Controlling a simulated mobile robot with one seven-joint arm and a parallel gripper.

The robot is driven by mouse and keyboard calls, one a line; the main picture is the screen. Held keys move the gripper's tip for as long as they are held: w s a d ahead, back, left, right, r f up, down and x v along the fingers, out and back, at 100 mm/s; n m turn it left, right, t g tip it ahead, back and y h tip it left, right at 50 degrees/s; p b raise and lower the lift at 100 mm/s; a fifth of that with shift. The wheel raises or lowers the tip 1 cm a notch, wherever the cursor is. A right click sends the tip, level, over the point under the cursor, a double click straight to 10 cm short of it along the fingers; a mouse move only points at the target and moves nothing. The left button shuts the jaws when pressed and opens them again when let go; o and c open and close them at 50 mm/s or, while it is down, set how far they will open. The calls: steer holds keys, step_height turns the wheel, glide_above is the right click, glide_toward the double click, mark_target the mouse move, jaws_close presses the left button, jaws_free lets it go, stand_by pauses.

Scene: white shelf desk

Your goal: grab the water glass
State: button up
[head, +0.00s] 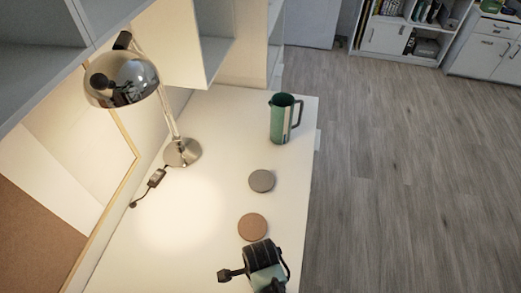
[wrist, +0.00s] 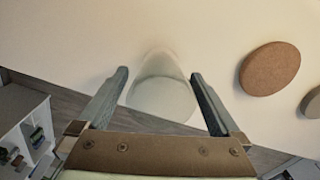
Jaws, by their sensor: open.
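The water glass (wrist: 160,88) is clear and shows in the wrist view, on the white desk (wrist: 200,30), between the two fingers of my gripper (wrist: 159,74). The fingers are open, one on each side of the glass, with a small gap visible at each side. How deep the glass sits between them is hard to tell. In the head view I cannot make out the glass; my dark arm end covers the desk's near part at the bottom.
A cork coaster (head: 252,227) and a grey coaster (head: 262,181) lie on the desk beyond my arm. A green pitcher (head: 280,118) stands near the far right edge. A chrome lamp (head: 122,78) stands at left. The floor is open at right.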

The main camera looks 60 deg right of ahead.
step_height(320, 180, down, 2)
steer(key=shift+w+r, duration=0.1)
steer(key=c, duration=1.5)
